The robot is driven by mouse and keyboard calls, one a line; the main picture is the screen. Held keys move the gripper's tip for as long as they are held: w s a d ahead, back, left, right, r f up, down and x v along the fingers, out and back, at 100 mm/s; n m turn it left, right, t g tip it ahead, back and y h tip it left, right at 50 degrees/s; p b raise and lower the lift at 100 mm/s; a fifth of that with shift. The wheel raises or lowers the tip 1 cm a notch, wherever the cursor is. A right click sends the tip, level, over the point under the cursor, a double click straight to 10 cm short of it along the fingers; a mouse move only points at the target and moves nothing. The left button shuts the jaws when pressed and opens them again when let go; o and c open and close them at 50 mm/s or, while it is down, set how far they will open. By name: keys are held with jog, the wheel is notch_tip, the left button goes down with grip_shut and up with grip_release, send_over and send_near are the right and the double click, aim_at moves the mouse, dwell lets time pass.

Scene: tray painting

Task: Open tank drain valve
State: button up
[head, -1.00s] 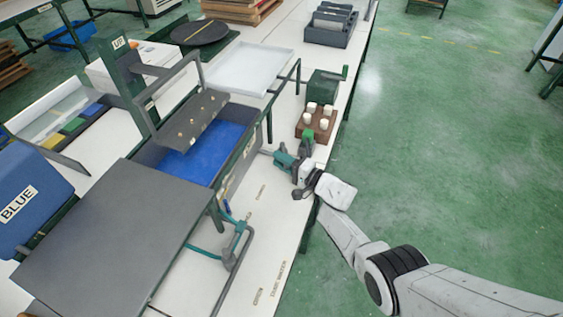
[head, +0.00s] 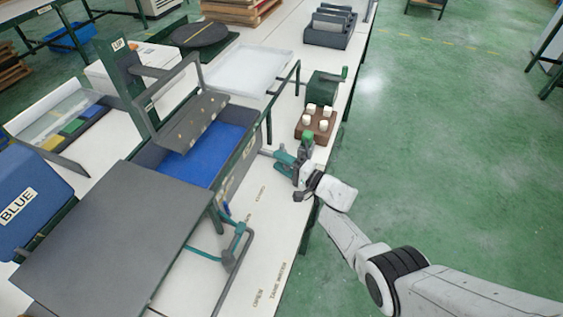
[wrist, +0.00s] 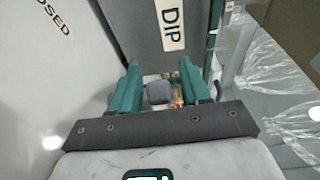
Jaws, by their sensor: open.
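The tank (head: 257,137) holds blue paint (head: 212,150), and a "DIP" label shows on its side in the wrist view (wrist: 172,22). A short grey pipe (head: 266,152) comes from the tank toward my gripper (head: 284,158). My gripper, with teal fingers, is low over the table edge beside the tank. In the wrist view its fingers (wrist: 158,88) are apart, with a grey block-like piece (wrist: 158,94) between them, probably part of the drain valve. I cannot tell whether the fingers touch it. The valve is mostly hidden by the gripper in the head view.
A green knob (head: 308,137) and a brown block with white pegs (head: 304,130) stand just beyond my gripper. A green box with a crank (head: 322,88) is further back. A grey bent pipe (head: 243,255) and table lettering (head: 258,298) lie nearer. Green floor at right is clear.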

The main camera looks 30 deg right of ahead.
jog(key=p+v, duration=0.2)
jog(key=v, duration=0.8)
jog(key=shift+s+p, duration=0.25)
jog(key=shift+p, duration=0.1)
jog(key=shift+d, duration=0.1)
jog(key=shift+c, duration=0.5)
